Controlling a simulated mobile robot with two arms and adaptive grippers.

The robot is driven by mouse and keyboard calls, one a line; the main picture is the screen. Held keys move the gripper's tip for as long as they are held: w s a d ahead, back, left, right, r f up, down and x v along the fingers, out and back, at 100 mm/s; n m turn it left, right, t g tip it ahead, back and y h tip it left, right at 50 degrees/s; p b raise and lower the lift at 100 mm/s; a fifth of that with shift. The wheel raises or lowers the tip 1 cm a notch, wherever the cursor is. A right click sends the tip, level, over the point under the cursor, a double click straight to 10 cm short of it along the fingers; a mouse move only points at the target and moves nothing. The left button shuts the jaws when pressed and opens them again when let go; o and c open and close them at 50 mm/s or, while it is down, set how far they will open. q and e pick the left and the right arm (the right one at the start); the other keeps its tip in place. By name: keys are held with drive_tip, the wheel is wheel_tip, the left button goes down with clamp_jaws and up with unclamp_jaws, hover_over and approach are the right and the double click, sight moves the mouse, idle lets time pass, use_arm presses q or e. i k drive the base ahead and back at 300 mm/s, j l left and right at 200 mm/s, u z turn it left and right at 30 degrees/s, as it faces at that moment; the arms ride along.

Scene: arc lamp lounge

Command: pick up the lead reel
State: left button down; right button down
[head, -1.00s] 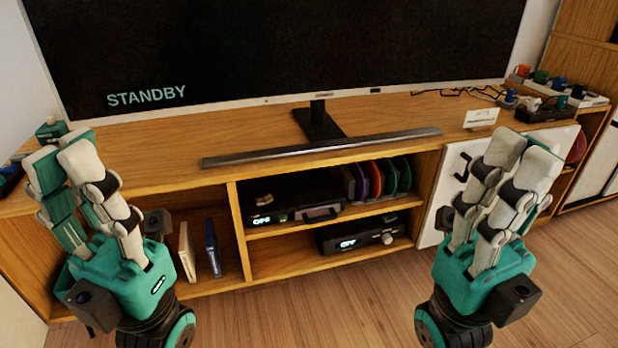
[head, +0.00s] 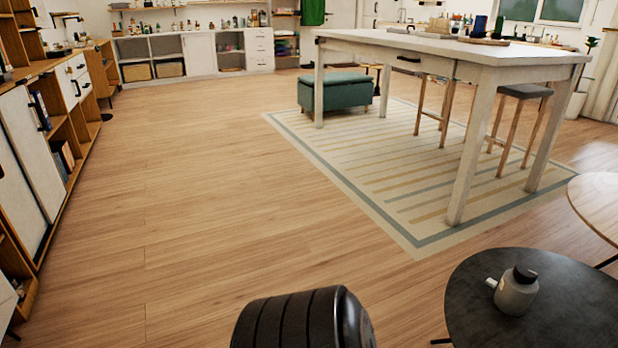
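I cannot make out a lead reel anywhere in the head view. Small items on the tall white table (head: 400,45) and on the far counters are too small to tell apart. Neither of my grippers is in view. A black ribbed rounded shape (head: 300,320) shows at the bottom edge; I cannot tell whether it is part of my own arm.
A wide stretch of wooden floor (head: 190,200) is clear ahead. Wooden cabinets (head: 50,130) line the left. A striped rug (head: 385,165), stools (head: 525,92) and a teal bench (head: 345,92) are by the table. A dark round table (head: 580,300) with a grey jar (head: 516,292) stands front right.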

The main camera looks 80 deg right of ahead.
sight(512, 297)
drive_tip(key=z, duration=4.15)
